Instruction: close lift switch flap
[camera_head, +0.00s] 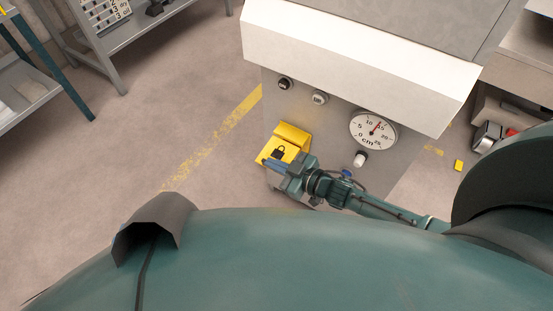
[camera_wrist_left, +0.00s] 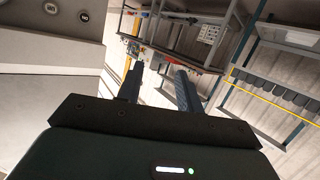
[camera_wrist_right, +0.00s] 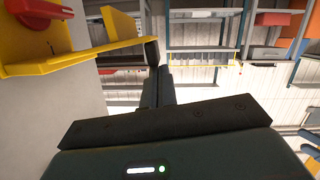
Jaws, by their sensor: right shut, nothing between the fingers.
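The yellow lift switch flap (camera_head: 278,153) with a black padlock mark sticks out from the front of the grey machine in the head view. It also shows at the upper left of the right wrist view (camera_wrist_right: 75,55), standing out from the panel, with a red switch (camera_wrist_right: 35,8) exposed beside it. My right gripper (camera_head: 274,165) is shut and empty at the flap's near outer edge. In the right wrist view its fingertips (camera_wrist_right: 158,60) are close to the flap's end; I cannot tell whether they touch. My left gripper (camera_wrist_left: 155,80) is open and empty, away from the flap.
The grey machine front (camera_head: 330,140) carries a round dial (camera_head: 373,130), knobs and a white overhanging ledge (camera_head: 350,60). A shelf rack (camera_head: 110,35) stands at the upper left. The floor left of the machine is clear, with a worn yellow line (camera_head: 210,145).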

